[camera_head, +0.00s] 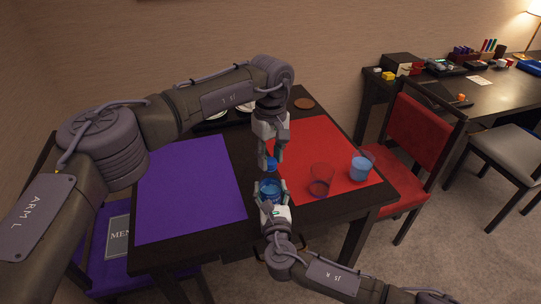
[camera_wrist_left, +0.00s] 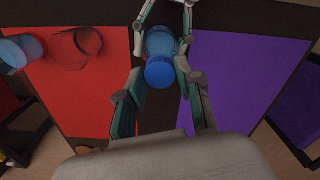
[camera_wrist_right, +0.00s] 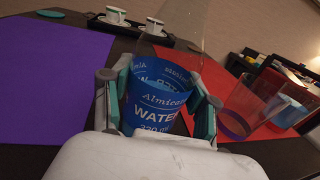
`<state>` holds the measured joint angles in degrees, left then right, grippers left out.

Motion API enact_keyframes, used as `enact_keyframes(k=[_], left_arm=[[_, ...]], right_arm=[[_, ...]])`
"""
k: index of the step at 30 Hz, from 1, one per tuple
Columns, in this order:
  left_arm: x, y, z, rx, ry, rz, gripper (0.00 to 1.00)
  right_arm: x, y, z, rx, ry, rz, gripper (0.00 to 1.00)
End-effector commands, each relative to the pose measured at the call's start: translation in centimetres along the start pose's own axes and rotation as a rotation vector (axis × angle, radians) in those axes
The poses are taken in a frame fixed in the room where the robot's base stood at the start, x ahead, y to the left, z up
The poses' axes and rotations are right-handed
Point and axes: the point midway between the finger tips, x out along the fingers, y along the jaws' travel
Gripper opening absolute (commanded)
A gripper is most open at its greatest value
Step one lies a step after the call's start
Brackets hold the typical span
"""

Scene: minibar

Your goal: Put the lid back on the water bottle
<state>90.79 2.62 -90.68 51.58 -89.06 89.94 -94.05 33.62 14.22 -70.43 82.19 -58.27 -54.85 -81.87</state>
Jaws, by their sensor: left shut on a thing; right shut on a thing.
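The water bottle (camera_head: 270,187) is clear with a blue label reading "WATER" and stands upright between the two placemats. My right gripper (camera_head: 273,201) is shut around its lower part; the label shows between the fingers in the right wrist view (camera_wrist_right: 157,97). The blue lid (camera_head: 271,165) is at the fingertips of my left gripper (camera_head: 270,152), which points down above the bottle. In the left wrist view the lid (camera_wrist_left: 159,71) overlaps the bottle (camera_wrist_left: 163,42); I cannot tell whether they touch. The lid is not visible in the right wrist view.
A red placemat (camera_head: 300,140) and a purple placemat (camera_head: 190,190) lie on the dark table. Cups on saucers (camera_wrist_right: 115,17) are behind. A red chair (camera_head: 420,135) stands right.

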Motion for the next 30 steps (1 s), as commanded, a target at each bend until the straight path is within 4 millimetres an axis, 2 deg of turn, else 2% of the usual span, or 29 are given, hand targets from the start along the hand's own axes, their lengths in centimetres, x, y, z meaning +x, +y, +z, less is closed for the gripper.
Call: enact_keyframes(k=[9, 15, 19, 27, 28, 30], left_arm=[[-0.02, -0.01, -0.03, 0.808, 0.0, 0.002, 0.27], [0.0, -0.02, -0.06, 1.15, 0.0, 0.002, 0.27], [0.0, -0.02, -0.07, 1.225, 0.0, 0.002, 0.27], [0.0, -0.02, -0.08, 1.229, 0.001, 0.002, 0.27], [0.0, -0.02, -0.08, 1.228, 0.001, 0.002, 0.4], [0.0, -0.02, -0.08, 1.228, 0.001, 0.002, 0.52]], right_arm=[[-0.01, -0.01, -0.05, 0.0, 0.001, 0.0, 0.0], [-0.02, -0.01, -0.06, 0.0, 0.001, 0.0, 0.0], [-0.02, -0.01, -0.06, 0.0, 0.001, 0.0, 0.0], [-0.02, 0.0, -0.07, 0.0, 0.001, 0.0, 0.0], [-0.02, 0.0, -0.07, 0.0, 0.001, 0.0, 0.0], [-0.02, 0.0, -0.07, 0.0, 0.002, 0.0, 0.0]])
